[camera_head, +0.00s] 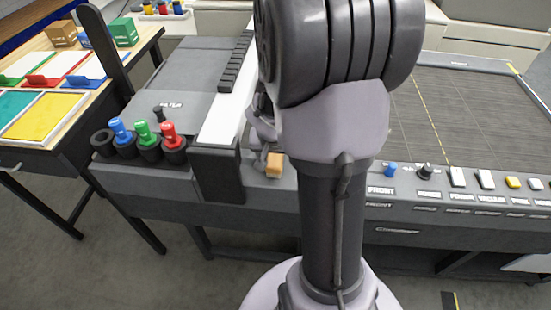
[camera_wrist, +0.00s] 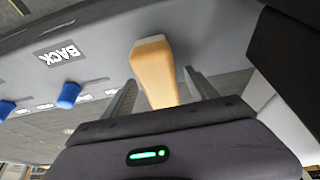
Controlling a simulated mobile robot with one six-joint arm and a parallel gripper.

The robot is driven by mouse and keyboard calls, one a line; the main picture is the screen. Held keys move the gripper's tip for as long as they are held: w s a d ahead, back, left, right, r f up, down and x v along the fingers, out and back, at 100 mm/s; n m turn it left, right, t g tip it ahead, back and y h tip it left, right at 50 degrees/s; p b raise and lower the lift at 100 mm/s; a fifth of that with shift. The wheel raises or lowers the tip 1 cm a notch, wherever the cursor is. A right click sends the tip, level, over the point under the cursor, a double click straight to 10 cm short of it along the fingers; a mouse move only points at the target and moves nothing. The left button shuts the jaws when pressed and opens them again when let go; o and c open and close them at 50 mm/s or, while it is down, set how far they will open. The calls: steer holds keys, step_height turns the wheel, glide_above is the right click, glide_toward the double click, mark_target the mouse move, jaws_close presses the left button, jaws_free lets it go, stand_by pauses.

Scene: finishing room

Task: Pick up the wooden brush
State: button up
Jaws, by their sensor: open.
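The wooden brush (camera_wrist: 154,68) shows in the wrist view as a tan wooden piece with a paler end. In the head view a small part of the brush (camera_head: 274,166) shows on the front edge of the grey machine, just left of my arm. My gripper (camera_wrist: 160,80) is open in the wrist view, with one finger on each side of the brush and gaps beside it. The brush's lower end is hidden behind the gripper body. In the head view my gripper (camera_head: 262,130) is mostly hidden behind my arm.
A dark upright block (camera_head: 217,175) stands close left of the brush. Blue, green and red handled tools (camera_head: 147,140) sit in black cups further left. Knobs and switches (camera_head: 485,180) line the front panel at right. A wooden table (camera_head: 120,62) with coloured trays stands at left.

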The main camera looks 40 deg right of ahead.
jaws_close()
stand_by(0.3)
steer(key=shift+r, duration=0.15)
steer(key=shift+r+p, duration=0.25)
steer(key=shift+p, duration=0.35)
step_height(320, 180, up, 4)
steer(key=shift+f+p, duration=0.1)
steer(key=shift+p, duration=1.05)
steer(key=s+a+b, duration=0.8)
steer(key=s+a, duration=0.2)
steer(key=a, duration=0.2)
steer(key=shift+s+r, duration=0.2)
steer(key=shift+r, duration=0.25)
